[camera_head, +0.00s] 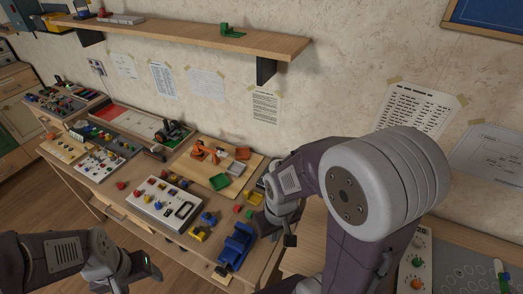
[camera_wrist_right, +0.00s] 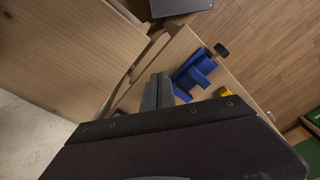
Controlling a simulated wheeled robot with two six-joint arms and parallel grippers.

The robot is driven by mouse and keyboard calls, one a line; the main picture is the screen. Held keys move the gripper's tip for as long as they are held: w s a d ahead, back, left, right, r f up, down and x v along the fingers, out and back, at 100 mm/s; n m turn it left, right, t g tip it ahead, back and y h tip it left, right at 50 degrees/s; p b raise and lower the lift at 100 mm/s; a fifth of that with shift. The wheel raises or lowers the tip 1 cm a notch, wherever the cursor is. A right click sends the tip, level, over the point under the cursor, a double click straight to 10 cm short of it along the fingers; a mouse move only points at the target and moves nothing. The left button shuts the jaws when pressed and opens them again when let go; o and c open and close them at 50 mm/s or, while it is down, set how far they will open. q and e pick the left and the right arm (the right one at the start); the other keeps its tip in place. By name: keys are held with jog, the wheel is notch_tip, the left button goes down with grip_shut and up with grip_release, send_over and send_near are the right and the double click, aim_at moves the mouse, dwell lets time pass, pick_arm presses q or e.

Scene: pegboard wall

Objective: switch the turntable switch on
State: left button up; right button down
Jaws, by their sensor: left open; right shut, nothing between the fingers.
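I cannot make out for certain which thing is the turntable switch. A white panel with coloured knobs (camera_head: 165,205) lies on the workbench, and a grey-and-white control panel (camera_head: 415,262) is at the lower right. My right gripper (camera_head: 290,240) is near the bench's right end, right of a blue vise-like block (camera_head: 237,246). In the right wrist view its fingers (camera_wrist_right: 158,92) are together and empty, with the blue block (camera_wrist_right: 192,72) beyond them. My left gripper (camera_head: 148,268) is open, low at the left in front of the bench; its fingers are hardly visible.
A board with an orange arm model and trays (camera_head: 218,165) lies at the back of the bench. Small yellow and blue blocks (camera_head: 200,225) lie near its front. A wooden shelf (camera_head: 190,35) runs along the wall. Floor (camera_head: 40,215) is free at the left.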

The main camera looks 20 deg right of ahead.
jog(key=w+d+r+n+t+y+b, duration=0.1)
jog(key=w+d+r+n+b, duration=0.15)
jog(key=w+n+b, duration=0.4)
jog(key=w+d+r+n+b, duration=0.1)
jog(key=w+r+n+b, duration=0.2)
jog(key=w, duration=0.7)
jog(key=w+d+f+m+t+b, duration=0.1)
jog(key=w+d+f+b, duration=0.1)
jog(key=d+b, duration=0.2)
jog(key=w+d+f+m+b, duration=0.1)
jog(key=w+d+f+b, duration=0.1)
jog(key=d+b, duration=0.2)
jog(key=d, duration=0.3)
jog(key=shift+d+f+t+b, duration=0.2)
jog(key=shift+f+t+b, duration=0.1)
jog(key=shift+t, duration=0.1)
jog(key=shift+w+m, duration=0.1)
jog(key=shift+m, duration=0.15)
